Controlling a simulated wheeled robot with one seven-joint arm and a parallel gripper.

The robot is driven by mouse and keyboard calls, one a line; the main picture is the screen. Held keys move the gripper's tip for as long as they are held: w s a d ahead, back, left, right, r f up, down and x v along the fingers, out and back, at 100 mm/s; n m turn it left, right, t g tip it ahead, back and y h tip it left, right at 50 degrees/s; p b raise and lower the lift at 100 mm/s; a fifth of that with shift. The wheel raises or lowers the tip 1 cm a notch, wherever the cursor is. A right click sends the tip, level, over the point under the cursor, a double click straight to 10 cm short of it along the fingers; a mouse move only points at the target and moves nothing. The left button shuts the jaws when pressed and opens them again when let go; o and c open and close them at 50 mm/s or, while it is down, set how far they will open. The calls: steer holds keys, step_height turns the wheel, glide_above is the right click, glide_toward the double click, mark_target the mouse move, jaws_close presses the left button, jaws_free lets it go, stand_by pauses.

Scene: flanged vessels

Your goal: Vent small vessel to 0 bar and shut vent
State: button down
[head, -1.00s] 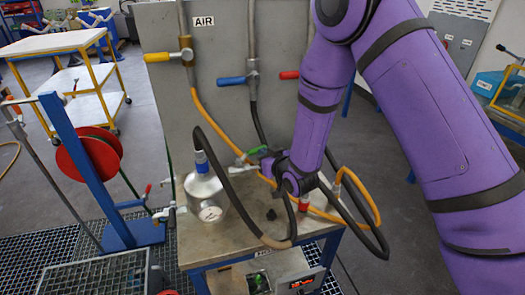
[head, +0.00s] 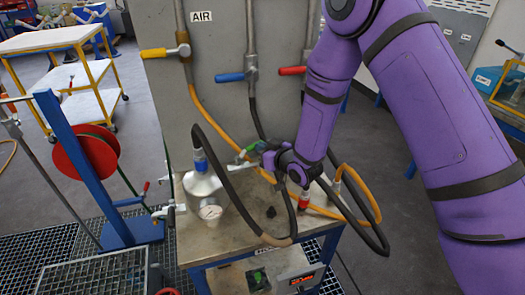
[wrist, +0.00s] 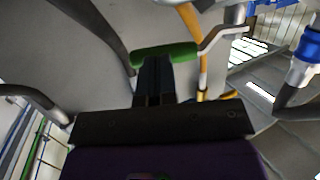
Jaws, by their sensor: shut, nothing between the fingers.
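The small metal vessel (head: 203,187) stands upright on the bench, with a round dial gauge (head: 210,212) on its front. The dial is too small to read. A blue fitting (head: 200,160) with a dark hose sits on its top; a blue fitting also shows in the wrist view (wrist: 309,45). A green-handled lever (head: 248,149) lies behind and right of the vessel. My gripper (head: 267,160) is shut and empty beside it. In the wrist view my fingertips (wrist: 154,62) are right at the green handle (wrist: 166,54), seemingly touching it; the exact contact is unclear.
A panel marked AIR (head: 201,16) behind carries yellow (head: 153,53), blue (head: 230,77) and red (head: 292,71) valve handles. Dark and orange hoses loop around my gripper. The bench (head: 235,238) is mostly clear at the front. A red reel (head: 85,153) stands left.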

steer(key=w+a+n+g+y, duration=0.5)
steer(key=n+g, duration=0.5)
steer(key=g, duration=0.3)
steer(key=shift+w+a+y, duration=0.3)
steer(key=shift+w+a, duration=0.15)
steer(key=shift+a, duration=0.25)
steer(key=shift+a+n, duration=0.15)
steer(key=shift+n, duration=0.15)
